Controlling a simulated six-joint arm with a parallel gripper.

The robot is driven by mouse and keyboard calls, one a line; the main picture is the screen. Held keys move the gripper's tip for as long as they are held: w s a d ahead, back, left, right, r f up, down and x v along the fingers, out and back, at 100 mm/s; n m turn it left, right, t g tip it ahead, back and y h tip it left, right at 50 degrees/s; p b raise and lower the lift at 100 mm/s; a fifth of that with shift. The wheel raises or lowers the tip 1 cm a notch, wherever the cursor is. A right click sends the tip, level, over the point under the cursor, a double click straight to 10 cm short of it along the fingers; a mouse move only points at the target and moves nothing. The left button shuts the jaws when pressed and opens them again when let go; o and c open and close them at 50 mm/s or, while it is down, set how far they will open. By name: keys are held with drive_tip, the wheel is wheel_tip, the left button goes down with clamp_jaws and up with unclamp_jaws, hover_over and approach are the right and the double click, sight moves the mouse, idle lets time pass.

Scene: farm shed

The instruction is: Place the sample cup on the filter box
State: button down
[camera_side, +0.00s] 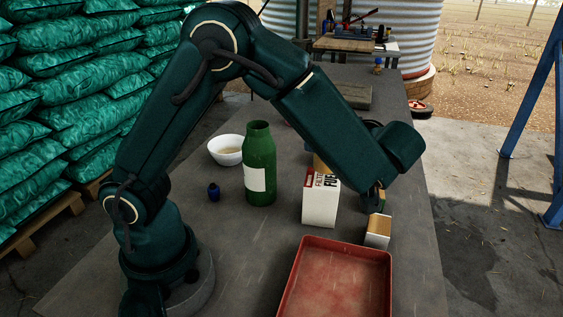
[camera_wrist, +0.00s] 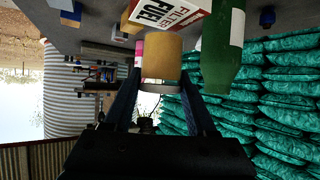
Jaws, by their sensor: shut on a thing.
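The sample cup (camera_wrist: 161,58) is a tan cylinder with a pale grey end in the wrist view. My gripper (camera_wrist: 160,84) is shut on it, one dark finger on each side. The filter box (camera_side: 320,203), white with red and black lettering, stands on the table in the side view. It also shows at the top of the upside-down wrist view (camera_wrist: 165,14), beyond the cup. I cannot tell whether cup and box touch.
A green bottle (camera_side: 259,170), a white bowl (camera_side: 226,150) and a small blue bottle (camera_side: 213,192) stand left of the box. A red tray (camera_side: 336,284) lies in front. A small white-and-tan box (camera_side: 377,231) sits right. A tan object (camera_side: 322,166) is behind the filter box.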

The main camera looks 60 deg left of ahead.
drive_tip(key=shift+f, duration=1)
drive_tip(key=shift+f, duration=0.1)
drive_tip(key=shift+c, duration=1)
unclamp_jaws()
